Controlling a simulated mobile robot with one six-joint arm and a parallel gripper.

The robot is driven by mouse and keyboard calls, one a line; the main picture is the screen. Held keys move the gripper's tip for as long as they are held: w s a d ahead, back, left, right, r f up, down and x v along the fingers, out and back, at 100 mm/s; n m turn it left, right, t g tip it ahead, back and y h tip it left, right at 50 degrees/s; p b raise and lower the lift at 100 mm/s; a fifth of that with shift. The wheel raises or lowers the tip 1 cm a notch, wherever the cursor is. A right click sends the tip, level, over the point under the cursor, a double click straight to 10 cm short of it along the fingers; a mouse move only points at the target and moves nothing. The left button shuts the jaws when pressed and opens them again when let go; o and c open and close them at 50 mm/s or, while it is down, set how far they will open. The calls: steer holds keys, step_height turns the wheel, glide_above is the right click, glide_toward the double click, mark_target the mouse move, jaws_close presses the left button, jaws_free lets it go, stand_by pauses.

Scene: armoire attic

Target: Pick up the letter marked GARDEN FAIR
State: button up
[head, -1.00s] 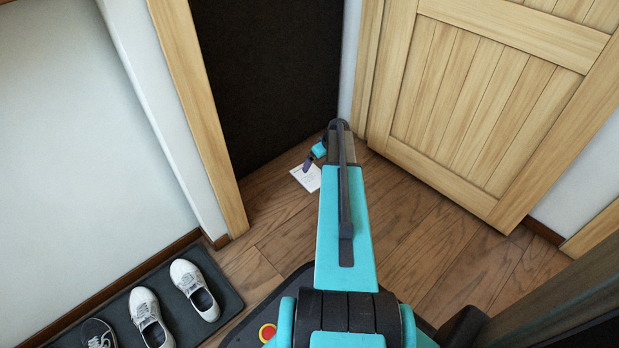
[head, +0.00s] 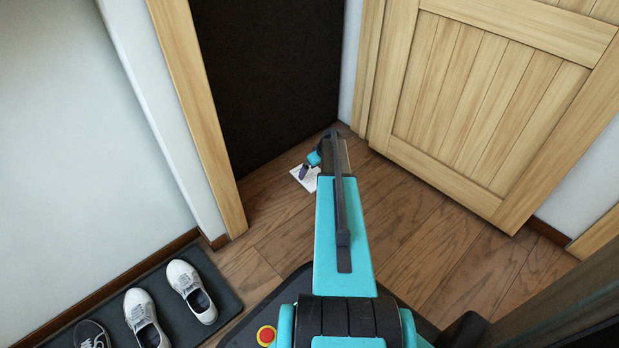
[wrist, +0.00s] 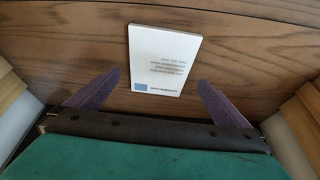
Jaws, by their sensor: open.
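A white letter (wrist: 165,58) with lines of print and a small blue mark lies flat on the wooden floor. The print is upside down and too small to read in the wrist view. In the head view the letter (head: 296,178) is by the dark doorway, partly covered by my gripper (head: 305,172). In the wrist view my gripper (wrist: 160,76) is open and empty, its two purple fingers spread to either side of the letter's near end. I cannot tell how high the fingers are above the floor.
A dark panel (head: 270,80) in a wooden frame stands behind the letter. A wooden door (head: 480,100) is on the right. A shoe mat (head: 226,290) with several shoes lies at lower left. The floor (head: 400,220) right of my arm is clear.

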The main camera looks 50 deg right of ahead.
mark_target(311, 175)
steer(key=shift+f, duration=0.1)
steer(key=shift+b+x, duration=2)
steer(key=shift+x, duration=0.6)
steer(key=c, duration=0.7)
